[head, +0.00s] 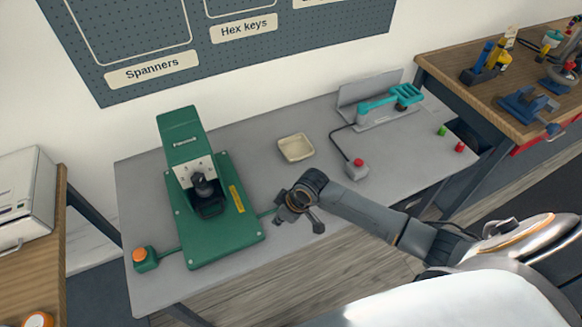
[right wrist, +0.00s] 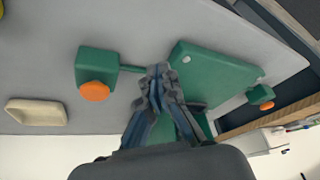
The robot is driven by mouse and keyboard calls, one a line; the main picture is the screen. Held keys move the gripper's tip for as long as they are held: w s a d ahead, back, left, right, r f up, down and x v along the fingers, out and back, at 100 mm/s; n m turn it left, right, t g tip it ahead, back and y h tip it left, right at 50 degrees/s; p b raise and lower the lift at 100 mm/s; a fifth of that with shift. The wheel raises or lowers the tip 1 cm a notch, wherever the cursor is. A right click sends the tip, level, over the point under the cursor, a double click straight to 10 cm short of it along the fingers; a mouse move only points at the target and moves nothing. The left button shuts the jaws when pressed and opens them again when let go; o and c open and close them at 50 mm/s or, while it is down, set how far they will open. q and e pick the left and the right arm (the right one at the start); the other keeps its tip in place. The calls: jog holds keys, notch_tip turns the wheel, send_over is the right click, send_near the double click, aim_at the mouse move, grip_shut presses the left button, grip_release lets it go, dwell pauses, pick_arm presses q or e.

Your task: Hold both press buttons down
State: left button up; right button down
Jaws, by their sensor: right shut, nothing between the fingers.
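The green press (head: 205,195) stands on the grey table (head: 150,190), with a black ram at its front. Its left orange button (head: 140,254) sits on a green box at the table's front left, with nothing on it; it also shows in the right wrist view (right wrist: 263,103). The right orange button (right wrist: 94,91), on its green box (right wrist: 97,60), shows in the right wrist view; my right gripper hides it in the head view. My right gripper (head: 284,213) is shut and empty. In the wrist view its fingertips (right wrist: 158,72) are over the cable between press and right button, beside that button. My left gripper is out of view.
A cream tray (head: 295,148) lies behind the right gripper. A grey box with a red button (head: 357,169) and a turquoise tool (head: 390,98) stand further right. Wooden benches flank the table. The table's front right is mostly clear.

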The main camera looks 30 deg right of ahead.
jog(key=w+d+r+n+p, duration=0.1)
jog(key=w+d+r, duration=0.6)
jog(key=d+r, duration=0.15)
jog(key=shift+h, duration=0.3)
jog(key=b+x, duration=0.3)
jog(key=s+b+x, duration=0.1)
jog(key=b+x, duration=0.1)
jog(key=shift+f+b, duration=0.35)
jog(key=shift+f, duration=0.1)
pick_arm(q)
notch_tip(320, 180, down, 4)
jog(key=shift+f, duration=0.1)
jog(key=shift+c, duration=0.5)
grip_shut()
